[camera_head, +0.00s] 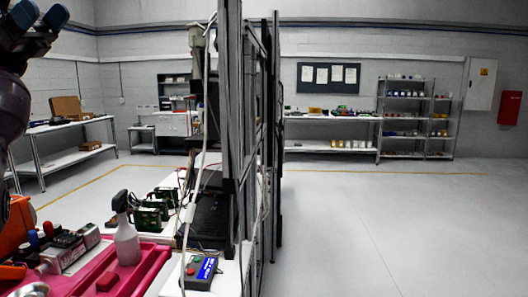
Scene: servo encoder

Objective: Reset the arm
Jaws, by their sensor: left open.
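My left arm comes in along the left edge of the head view. Its left gripper (38,22) is raised at the top left corner, with bluish fingertips apart and nothing between them. It is high above the pink tray (150,264) and touches nothing that I can see. My right arm and right gripper are not in the view. A small grey control box (199,273) with a blue display and coloured buttons sits at the near end of the white bench, right of the tray.
Green-and-black devices (150,212) sit on the bench. A tall dark frame (230,120) rises in the middle. Open floor (390,230) lies to the right, with shelves (405,115) behind.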

